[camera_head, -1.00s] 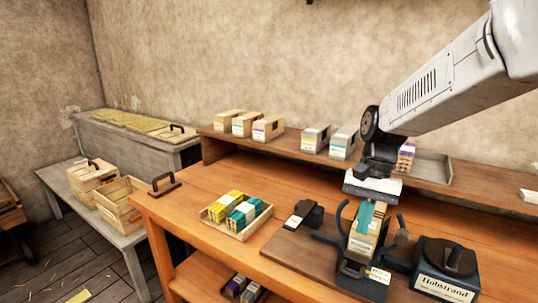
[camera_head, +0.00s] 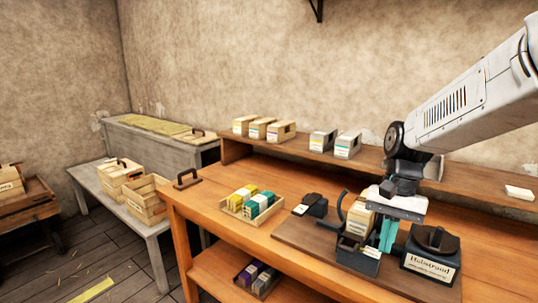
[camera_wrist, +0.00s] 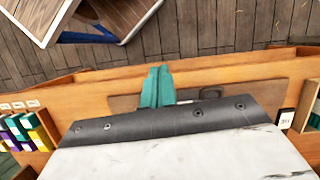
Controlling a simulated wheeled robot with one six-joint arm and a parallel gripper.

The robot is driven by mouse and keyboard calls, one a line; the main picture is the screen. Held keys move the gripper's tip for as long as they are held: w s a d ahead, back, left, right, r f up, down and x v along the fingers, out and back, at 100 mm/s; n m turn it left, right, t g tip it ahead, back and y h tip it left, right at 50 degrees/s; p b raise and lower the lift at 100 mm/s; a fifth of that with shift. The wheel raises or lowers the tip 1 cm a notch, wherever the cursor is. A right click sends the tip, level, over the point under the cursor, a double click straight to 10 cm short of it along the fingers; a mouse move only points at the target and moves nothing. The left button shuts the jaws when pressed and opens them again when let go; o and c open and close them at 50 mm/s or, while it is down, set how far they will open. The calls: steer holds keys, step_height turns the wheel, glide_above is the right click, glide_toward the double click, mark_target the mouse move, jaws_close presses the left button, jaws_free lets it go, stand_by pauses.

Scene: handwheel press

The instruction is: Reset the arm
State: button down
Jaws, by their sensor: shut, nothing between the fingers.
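My gripper (camera_head: 387,235) points down at the right of the press on the bench, its teal fingers together with nothing between them. In the wrist view the teal fingers (camera_wrist: 157,87) also sit closed against each other. The press (camera_head: 357,251) has dark curved arms and stands on a dark board. A pale, labelled box (camera_head: 358,221) sits in it, partly covered by my gripper's white housing. I cannot tell whether the fingers touch the press.
A black box labelled Holmstrand (camera_head: 430,258) stands close to the right of my fingers. A tray of yellow and teal packs (camera_head: 249,206) sits to the left. A raised shelf (camera_head: 290,147) with several cartons runs behind. Crates (camera_head: 147,201) stand on a grey bench further left.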

steer(key=s+d+r+n+t+h, duration=0.1)
steer(key=s+r+n+t, duration=0.1)
steer(key=s, duration=0.8)
steer(key=s+d+r+n+t+h, duration=0.1)
steer(key=s+n, duration=0.3)
steer(key=s, duration=0.6)
steer(key=shift+s+r+t, duration=0.3)
steer(key=shift+r+t, duration=0.4)
steer(key=shift+r, duration=0.2)
